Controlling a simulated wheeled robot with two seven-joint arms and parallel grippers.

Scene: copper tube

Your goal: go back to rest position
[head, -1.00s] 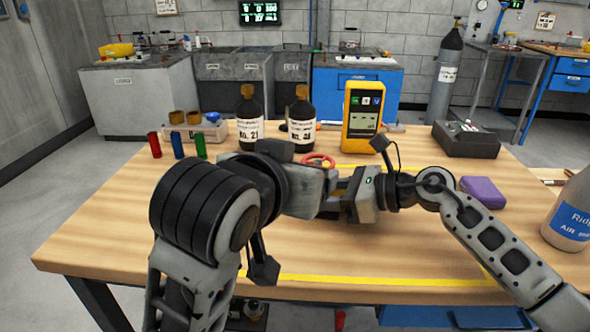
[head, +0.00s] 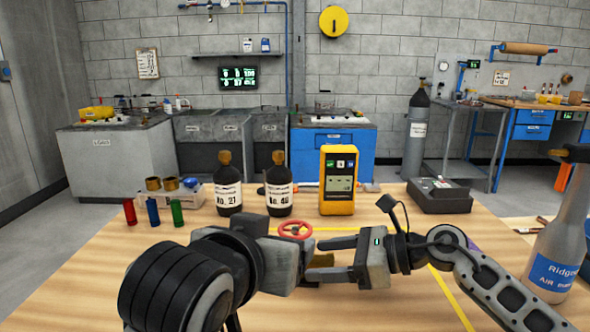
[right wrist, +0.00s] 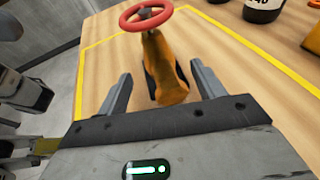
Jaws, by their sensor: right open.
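My right gripper (head: 318,259) points left, with its two fingers spread and empty. A brass-coloured valve (right wrist: 163,65) with a red handwheel (right wrist: 146,17) shows beyond and between these fingers in the right wrist view. In the head view the red handwheel (head: 295,229) shows above my left gripper (head: 285,266), and brass (head: 321,260) shows between the two grippers. My left gripper's fingers are hidden or too unclear to read. I cannot tell whether the left gripper touches the valve. A small brass-coloured piece (right wrist: 38,149) shows at the lower left of the right wrist view.
Two dark bottles (head: 229,190) (head: 279,190) and a yellow meter (head: 337,185) stand behind the grippers. Red, blue and green cylinders (head: 153,212) are at left. A black box (head: 440,195) is at right, and a grey bottle (head: 560,240) stands near the right edge.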

